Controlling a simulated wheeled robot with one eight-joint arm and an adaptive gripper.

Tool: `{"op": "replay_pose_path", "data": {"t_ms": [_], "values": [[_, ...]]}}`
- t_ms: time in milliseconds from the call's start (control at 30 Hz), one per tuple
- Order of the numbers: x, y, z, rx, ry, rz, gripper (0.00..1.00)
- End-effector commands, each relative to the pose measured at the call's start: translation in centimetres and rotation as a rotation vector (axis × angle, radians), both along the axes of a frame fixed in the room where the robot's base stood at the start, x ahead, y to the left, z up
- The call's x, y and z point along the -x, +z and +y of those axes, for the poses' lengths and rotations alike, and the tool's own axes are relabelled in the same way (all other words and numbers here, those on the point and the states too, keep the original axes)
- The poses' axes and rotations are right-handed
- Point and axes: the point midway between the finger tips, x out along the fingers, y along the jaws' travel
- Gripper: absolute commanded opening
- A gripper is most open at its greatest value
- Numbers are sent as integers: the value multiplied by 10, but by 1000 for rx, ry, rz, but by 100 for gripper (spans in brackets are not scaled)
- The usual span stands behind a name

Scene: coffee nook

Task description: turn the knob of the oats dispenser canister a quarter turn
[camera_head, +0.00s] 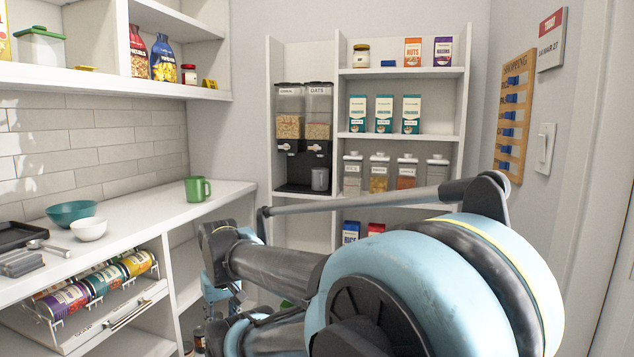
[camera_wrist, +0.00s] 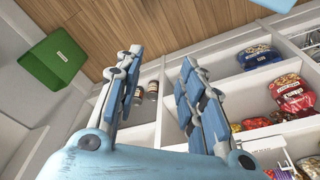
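The oats dispenser canister (camera_head: 319,111) stands on the shelf unit at the back, the right one of a pair, with a label reading OATS and pale grain inside. Its white knob (camera_head: 316,148) shows below it on the black base. A grey cup (camera_head: 320,179) stands under the oats outlet. My gripper (camera_wrist: 158,85) is open and empty in the wrist view, its two blue-padded fingers well apart. In the head view it hangs low, left of and below the dispenser, largely hidden by my arm. The wrist view does not show the dispenser.
A second canister (camera_head: 289,111) stands directly left of the oats one. A green mug (camera_head: 197,188) and bowls stand on the white counter (camera_head: 150,206) at left. Jars (camera_head: 379,174) fill the shelf right of the dispenser. A green bin (camera_wrist: 53,62) stands on the wooden floor.

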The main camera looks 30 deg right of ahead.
Motion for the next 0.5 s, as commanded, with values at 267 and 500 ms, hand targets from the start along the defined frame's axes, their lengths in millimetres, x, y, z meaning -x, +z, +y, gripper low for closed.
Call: {"op": "replay_pose_path", "data": {"t_ms": [267, 500], "values": [[-63, 27, -2, -37, -9, -202, 70], [-166, 76, -27, -42, -43, -516, 70]]}}
